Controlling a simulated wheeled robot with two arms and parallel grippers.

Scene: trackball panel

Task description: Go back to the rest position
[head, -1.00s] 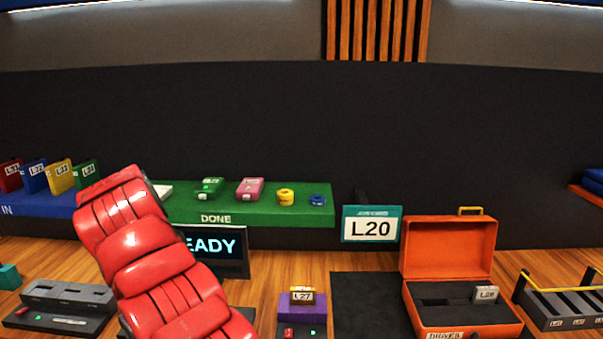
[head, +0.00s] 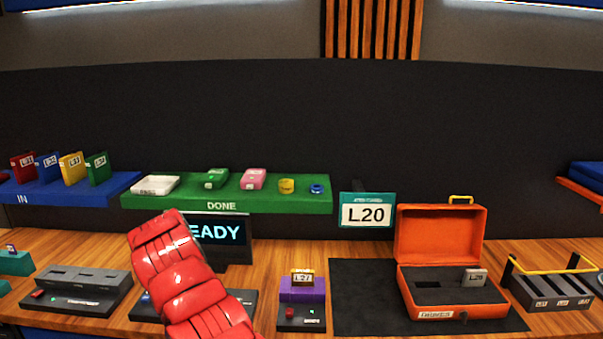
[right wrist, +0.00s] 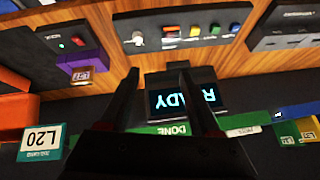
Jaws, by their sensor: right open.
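My right gripper shows in the right wrist view (right wrist: 157,72), where the scene is upside down. Its two dark fingers are apart with nothing between them, in front of the screen reading READY (right wrist: 183,98). In the head view a red arm of mine rises from the bottom edge and partly covers that screen (head: 222,232); its gripper cannot be seen there. My left gripper is in neither view.
A green DONE shelf (head: 290,203) holds several small items; a blue IN shelf (head: 70,193) holds upright cartridges. A purple dock (head: 302,291), a dark mat (head: 362,315), an open orange case (head: 440,235) and a rack (head: 555,300) stand on the wooden bench (head: 275,255).

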